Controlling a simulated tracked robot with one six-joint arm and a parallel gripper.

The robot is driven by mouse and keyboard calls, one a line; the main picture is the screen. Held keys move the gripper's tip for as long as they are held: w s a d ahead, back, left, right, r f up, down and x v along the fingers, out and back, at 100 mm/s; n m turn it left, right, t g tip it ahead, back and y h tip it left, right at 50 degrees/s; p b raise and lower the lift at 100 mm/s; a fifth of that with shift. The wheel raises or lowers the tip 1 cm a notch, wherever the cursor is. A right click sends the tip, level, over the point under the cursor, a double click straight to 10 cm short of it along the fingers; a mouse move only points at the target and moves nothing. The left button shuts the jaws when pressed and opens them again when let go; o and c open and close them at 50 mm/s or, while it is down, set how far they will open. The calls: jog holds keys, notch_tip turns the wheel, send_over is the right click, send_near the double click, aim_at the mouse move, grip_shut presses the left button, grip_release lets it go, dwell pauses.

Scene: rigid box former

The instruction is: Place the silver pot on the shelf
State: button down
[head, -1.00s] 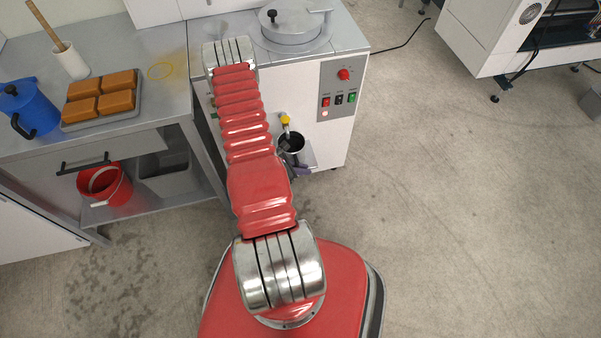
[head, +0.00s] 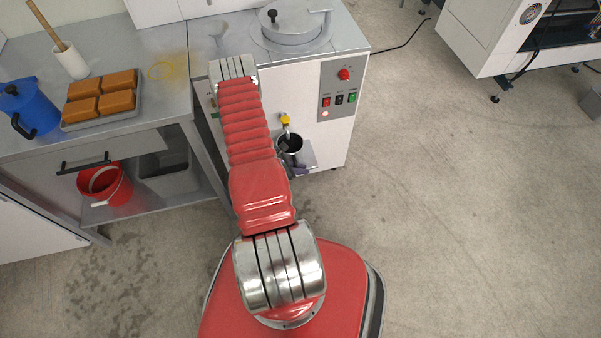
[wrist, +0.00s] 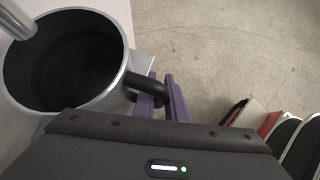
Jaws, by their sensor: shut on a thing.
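The silver pot (head: 289,146) has a dark, empty-looking inside and a black handle. It is upright under the yellow-topped tap (head: 286,121) on the front of the white machine. In the wrist view the pot (wrist: 124,72) fills the upper left, with the tap's spout (wrist: 18,20) over its rim. My gripper (wrist: 163,92) has purple fingers shut on the black handle; it also shows in the head view (head: 301,168). The small grey shelf (head: 309,157) juts from the machine beside and below the pot. I cannot tell whether the pot's base touches it.
The white machine (head: 340,130) has a control panel (head: 340,88) and a round lid (head: 291,28) on top. A steel table (head: 150,75) at left holds a blue jug (head: 30,108) and a tray of orange blocks (head: 105,116).

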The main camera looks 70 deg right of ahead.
jog(key=shift+w+d+f, duration=0.1)
jog(key=shift+d+f, duration=0.1)
jog(key=shift+f, duration=1)
jog(key=c, duration=1.8)
grip_release()
jog(key=v, duration=1.2)
jog(key=shift+w, duration=0.1)
